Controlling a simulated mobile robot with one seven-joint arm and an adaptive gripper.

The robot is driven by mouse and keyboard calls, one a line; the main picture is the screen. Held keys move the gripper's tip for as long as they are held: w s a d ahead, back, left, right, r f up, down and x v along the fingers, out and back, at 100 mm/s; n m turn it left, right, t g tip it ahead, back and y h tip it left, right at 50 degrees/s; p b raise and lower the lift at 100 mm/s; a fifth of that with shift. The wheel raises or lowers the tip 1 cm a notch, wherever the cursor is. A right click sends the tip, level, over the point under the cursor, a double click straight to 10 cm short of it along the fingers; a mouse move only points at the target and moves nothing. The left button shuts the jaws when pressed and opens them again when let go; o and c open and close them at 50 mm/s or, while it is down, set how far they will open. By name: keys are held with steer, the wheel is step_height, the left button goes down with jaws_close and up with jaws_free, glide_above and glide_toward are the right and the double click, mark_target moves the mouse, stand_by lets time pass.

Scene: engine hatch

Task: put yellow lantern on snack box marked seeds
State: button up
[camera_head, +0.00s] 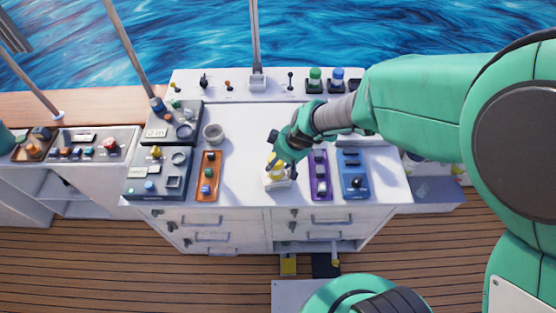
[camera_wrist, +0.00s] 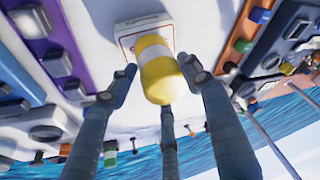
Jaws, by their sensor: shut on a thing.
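The yellow lantern (camera_wrist: 160,78), with a pale band, is between the fingers of my gripper (camera_wrist: 157,88) in the wrist view. My gripper is shut on it. In the head view the lantern (camera_head: 276,167) shows as a small yellow shape under my gripper (camera_head: 281,158). A white snack box (camera_wrist: 132,28) with a red-edged label lies on the counter at the lantern's far end; it also shows in the head view (camera_head: 276,183). Its lettering is too small to read surely. The lantern overlaps the box, but I cannot tell whether they touch.
An orange tray (camera_head: 208,188) lies to the left on the white counter (camera_head: 240,150). A purple tray (camera_head: 320,190) and a blue panel (camera_head: 354,187) lie to the right. Counter around the box is mostly clear.

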steer(key=o, duration=1.3)
steer(key=shift+r, duration=0.2)
steer(key=p+v, duration=0.1)
steer(key=v, duration=1)
steer(key=shift+d+r, duration=0.15)
steer(key=shift+r, duration=0.2)
steer(key=shift+s, duration=0.15)
steer(key=s+d+r+m+t+h, duration=0.1)
steer(key=s+d+r+m, duration=0.3)
steer(key=s+d+r, duration=0.4)
steer(key=s+d+r+m+t+h, duration=0.1)
steer(key=s+d+r+m, duration=0.3)
steer(key=s+d+r, duration=0.5)
step_height(320, 180, up, 5)
steer(key=shift+r+m+t+h, duration=0.1)
steer(key=shift+m+t+h, duration=0.25)
steer(key=shift+h, duration=0.25)
